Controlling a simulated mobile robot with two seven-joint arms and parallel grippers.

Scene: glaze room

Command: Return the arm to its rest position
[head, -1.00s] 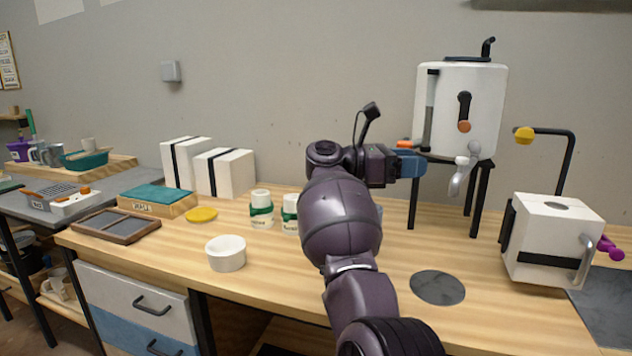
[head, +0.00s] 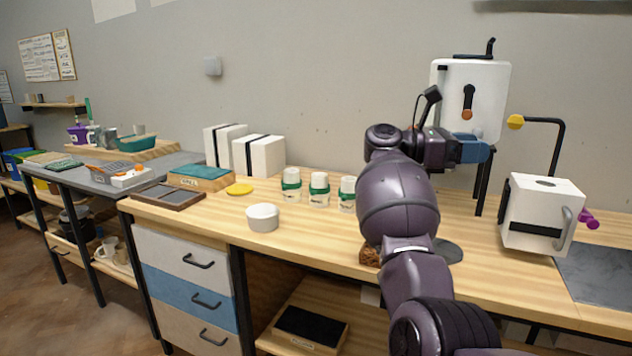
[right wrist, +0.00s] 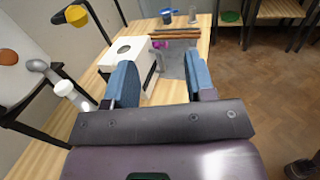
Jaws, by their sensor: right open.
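My right arm reaches up over the workbench (head: 330,236) in the head view. Its gripper (head: 478,150), with blue fingers, is in front of the white tank (head: 490,82) and covers the tank's lower part. In the right wrist view the blue fingers (right wrist: 161,82) stand wide apart with nothing between them. Beyond them is a white box (right wrist: 126,50) with a round hole in its top, which also shows in the head view (head: 543,197). My left gripper is not in view.
Several white jars with green bands (head: 319,190), a white bowl (head: 262,217) and a yellow disc (head: 239,189) stand left of my arm. A black bent stand with a yellow knob (head: 515,121) is at right. A brown lump (head: 369,256) lies beside my arm near the bench's front edge.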

